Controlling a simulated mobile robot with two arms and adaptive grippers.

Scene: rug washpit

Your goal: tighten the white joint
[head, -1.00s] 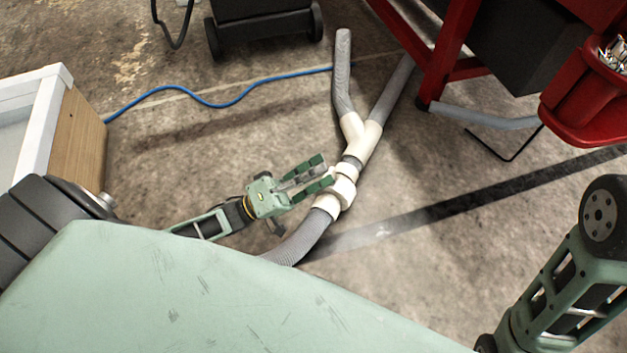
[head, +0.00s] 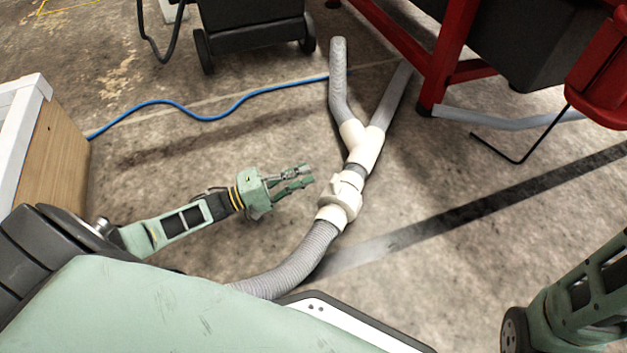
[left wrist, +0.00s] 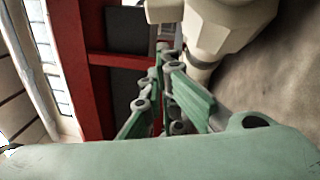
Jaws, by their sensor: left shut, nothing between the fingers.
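The white joint (head: 340,197) is a thick ribbed collar on a hose line on the floor. A corrugated grey hose (head: 290,262) runs into its near end, and a white Y-piece (head: 362,147) with two grey hoses lies beyond it. My left gripper (head: 308,174) is left of the joint, shut and empty, its fingertips pointing at it with a small gap between in the head view. In the left wrist view the fingers (left wrist: 170,95) are close together, and the pale, faceted joint (left wrist: 228,25) fills the top, right of them. My right gripper is out of view.
A red metal frame (head: 447,60) stands at the upper right, with a bent black rod (head: 505,158) near it. A blue cable (head: 205,115) crosses the floor behind. A white-topped wooden unit (head: 50,145) stands at left. The floor right of the joint is clear.

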